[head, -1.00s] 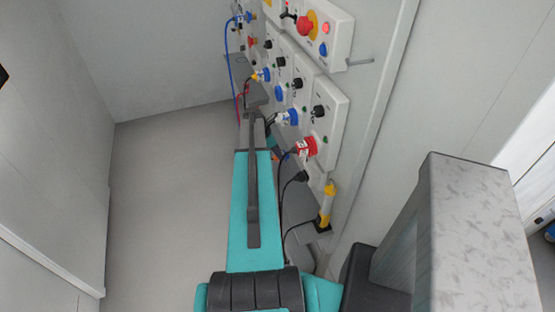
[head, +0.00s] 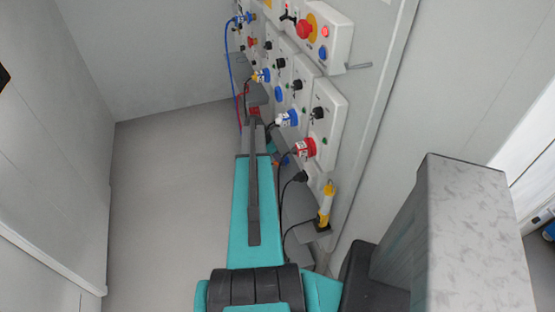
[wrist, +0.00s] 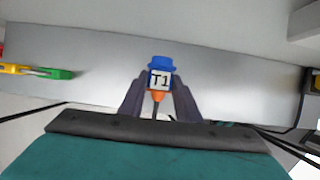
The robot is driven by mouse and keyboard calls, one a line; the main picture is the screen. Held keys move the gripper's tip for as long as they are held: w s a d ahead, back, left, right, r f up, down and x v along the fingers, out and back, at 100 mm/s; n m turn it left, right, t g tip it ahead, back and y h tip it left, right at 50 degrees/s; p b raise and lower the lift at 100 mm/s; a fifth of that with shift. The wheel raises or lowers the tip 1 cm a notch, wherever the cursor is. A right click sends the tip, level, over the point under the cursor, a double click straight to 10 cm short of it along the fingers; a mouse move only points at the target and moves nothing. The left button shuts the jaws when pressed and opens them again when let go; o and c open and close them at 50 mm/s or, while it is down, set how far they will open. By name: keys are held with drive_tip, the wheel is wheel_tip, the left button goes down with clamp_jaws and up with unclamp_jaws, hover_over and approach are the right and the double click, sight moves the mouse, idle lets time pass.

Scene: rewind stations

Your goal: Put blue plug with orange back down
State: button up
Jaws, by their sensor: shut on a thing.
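The blue plug with orange back (wrist: 160,76) is in the middle of the wrist view, with its blue end pointing away and a white T1 label on its body. Its orange back end is nearest to me, with a dark cable trailing from it. My gripper (wrist: 160,84) is shut on it, one dark finger on each side. A grey shelf surface (wrist: 230,75) lies behind the plug; I cannot tell whether the plug touches it. In the head view, my arm mostly hides the gripper.
A yellow and green connector (wrist: 38,71) lies left on the shelf. In the head view, the wall panel carries a red plug (head: 305,148), a blue and white plug (head: 287,119) and a red stop button (head: 306,30). A yellow connector (head: 326,203) stands at lower right. Floor at left is clear.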

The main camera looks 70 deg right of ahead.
drive_tip(key=shift+f, duration=0.1)
drive_tip(key=o, duration=1.2)
drive_tip(key=shift+b+v, duration=1.65)
drive_tip(key=shift+v, duration=4.5)
